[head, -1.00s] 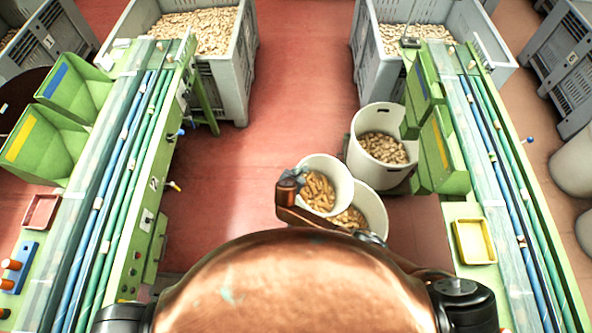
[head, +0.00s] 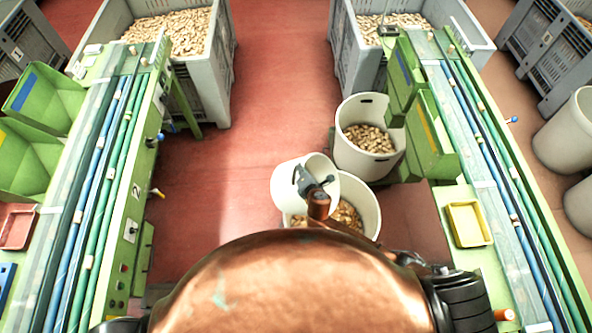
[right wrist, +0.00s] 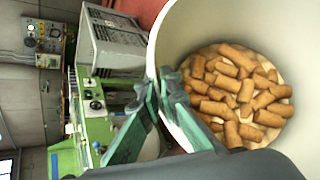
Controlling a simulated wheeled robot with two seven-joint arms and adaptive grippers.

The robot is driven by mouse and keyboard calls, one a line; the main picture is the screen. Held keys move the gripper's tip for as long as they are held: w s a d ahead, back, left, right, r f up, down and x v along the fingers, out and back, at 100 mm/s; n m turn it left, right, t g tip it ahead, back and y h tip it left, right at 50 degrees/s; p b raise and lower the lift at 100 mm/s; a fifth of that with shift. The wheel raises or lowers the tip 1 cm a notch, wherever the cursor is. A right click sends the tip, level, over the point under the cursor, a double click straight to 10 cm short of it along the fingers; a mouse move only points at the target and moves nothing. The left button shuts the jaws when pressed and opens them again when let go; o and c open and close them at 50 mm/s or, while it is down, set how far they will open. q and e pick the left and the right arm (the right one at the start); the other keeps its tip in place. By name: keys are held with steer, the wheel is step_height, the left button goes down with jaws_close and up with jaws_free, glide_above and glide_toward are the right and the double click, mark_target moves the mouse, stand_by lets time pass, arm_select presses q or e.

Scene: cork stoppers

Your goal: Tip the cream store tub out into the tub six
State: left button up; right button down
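The cream store tub (head: 286,187) is held by my right gripper (head: 308,182) and is tilted, its mouth turned to the right in the head view. My right gripper is shut on its rim; the fingers (right wrist: 160,100) pinch the wall in the right wrist view. Corks (right wrist: 235,90) lie inside the tub there. Directly under and behind it stands a larger cream tub (head: 370,208) with corks in it, partly hidden by the held tub and my arm. No number shows on it, so I cannot tell if it is tub six. My left gripper is out of view.
Another cream tub (head: 340,150) of corks stands just behind. Green conveyor benches run on the left (head: 140,190) and right (head: 455,185), with a yellow tray (head: 487,222) on the right one. Grey crates (head: 230,75) of corks stand at the back. Red floor between is clear.

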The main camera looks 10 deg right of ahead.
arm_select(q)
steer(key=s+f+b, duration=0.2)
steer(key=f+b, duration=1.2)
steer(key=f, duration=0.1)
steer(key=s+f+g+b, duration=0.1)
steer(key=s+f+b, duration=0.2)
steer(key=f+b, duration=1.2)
arm_select(e)
steer(key=s+d+m+t+y, duration=0.2)
steer(key=s+d+m+t, duration=0.1)
steer(key=d, duration=0.9)
steer(key=s+d+m+t+y, duration=0.2)
steer(key=s+d+m+t, duration=0.2)
steer(key=s+d, duration=0.3)
steer(key=shift+s+d+f+m+y, duration=0.35)
steer(key=shift+s+d+m+y, duration=0.05)
steer(key=shift+d, duration=2.2)
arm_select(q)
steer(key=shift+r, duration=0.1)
